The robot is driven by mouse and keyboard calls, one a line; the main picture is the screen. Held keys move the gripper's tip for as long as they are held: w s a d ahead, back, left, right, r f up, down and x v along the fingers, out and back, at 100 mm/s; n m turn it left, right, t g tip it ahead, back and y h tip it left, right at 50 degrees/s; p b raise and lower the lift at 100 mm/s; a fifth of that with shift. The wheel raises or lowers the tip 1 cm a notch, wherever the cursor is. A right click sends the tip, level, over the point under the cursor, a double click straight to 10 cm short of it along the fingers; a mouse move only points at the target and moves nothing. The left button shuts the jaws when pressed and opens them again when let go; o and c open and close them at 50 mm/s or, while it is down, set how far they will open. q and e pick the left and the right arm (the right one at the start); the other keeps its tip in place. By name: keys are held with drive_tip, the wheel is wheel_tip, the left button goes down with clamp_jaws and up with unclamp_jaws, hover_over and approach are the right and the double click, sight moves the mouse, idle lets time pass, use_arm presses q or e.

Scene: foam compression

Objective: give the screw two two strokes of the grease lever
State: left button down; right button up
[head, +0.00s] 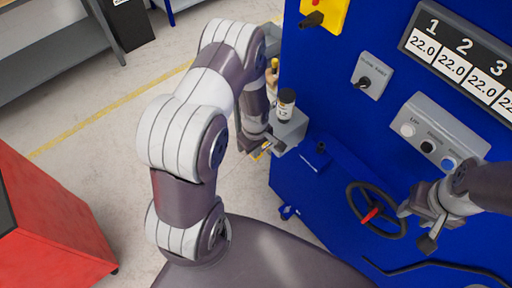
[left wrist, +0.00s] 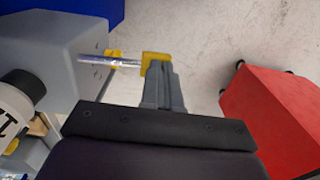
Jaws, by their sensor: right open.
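The grease lever shows in the left wrist view as a thin shiny rod with a yellow end (left wrist: 155,58), sticking out from the side of a grey box (left wrist: 62,60). My left gripper (left wrist: 163,66) has its fingers close together at the yellow end and looks shut on it. In the head view my left gripper (head: 255,148) is beside the grey box (head: 290,133) on the blue machine, and the lever is mostly hidden. A grey selector plate (head: 371,75) with a black knob is on the machine; its label is too small to read. My right gripper (head: 428,222) is open and empty.
A black handwheel (head: 376,210) with a red grip is close to my right gripper. A button panel (head: 438,140) and a numbered display (head: 462,62) are above. A red cabinet (head: 45,230) stands at left.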

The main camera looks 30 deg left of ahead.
use_arm(q)
drive_tip(key=f, duration=0.1)
drive_tip(key=f+b, duration=0.1)
drive_tip(key=shift+s+f, duration=0.25)
drive_tip(key=shift+f, duration=0.05)
use_arm(e)
drive_tip(key=shift+f, duration=0.85)
use_arm(q)
drive_tip(key=shift+r, duration=0.2)
use_arm(e)
drive_tip(key=shift+r, duration=0.1)
use_arm(q)
drive_tip(key=shift+r+p, duration=0.2)
drive_tip(key=shift+p, duration=0.1)
drive_tip(key=shift+r+p, duration=0.5)
use_arm(e)
drive_tip(key=shift+r, duration=0.6)
use_arm(q)
drive_tip(key=shift+a+r, duration=0.1)
use_arm(e)
drive_tip(key=shift+r, duration=0.1)
